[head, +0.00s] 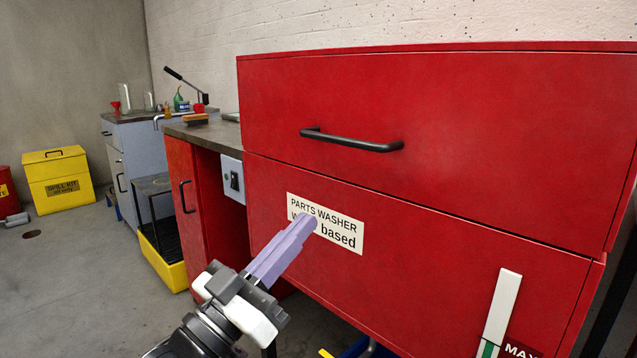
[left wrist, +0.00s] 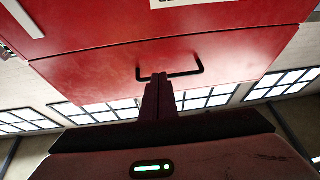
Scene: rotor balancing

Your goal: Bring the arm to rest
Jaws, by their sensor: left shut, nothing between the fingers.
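My left gripper (head: 314,222) is shut and empty, with its lilac fingers together. In the head view it points up and to the right, in front of the label (head: 340,238) on the red parts washer (head: 420,235), covering part of the text. I cannot tell whether the fingertips touch the washer. In the left wrist view the closed fingers (left wrist: 160,80) overlap the black handle (left wrist: 190,72) of the washer's lid. The handle (head: 350,140) shows apart from the gripper in the head view. My right gripper is not in view.
A red cabinet with a bench top (head: 205,135) stands left of the washer, with a grey cabinet (head: 135,145) beyond. A yellow tray (head: 165,258) and yellow spill kit box (head: 60,182) sit on the floor. Open floor (head: 80,280) lies at the left. A white gauge strip (head: 502,305) is on the washer.

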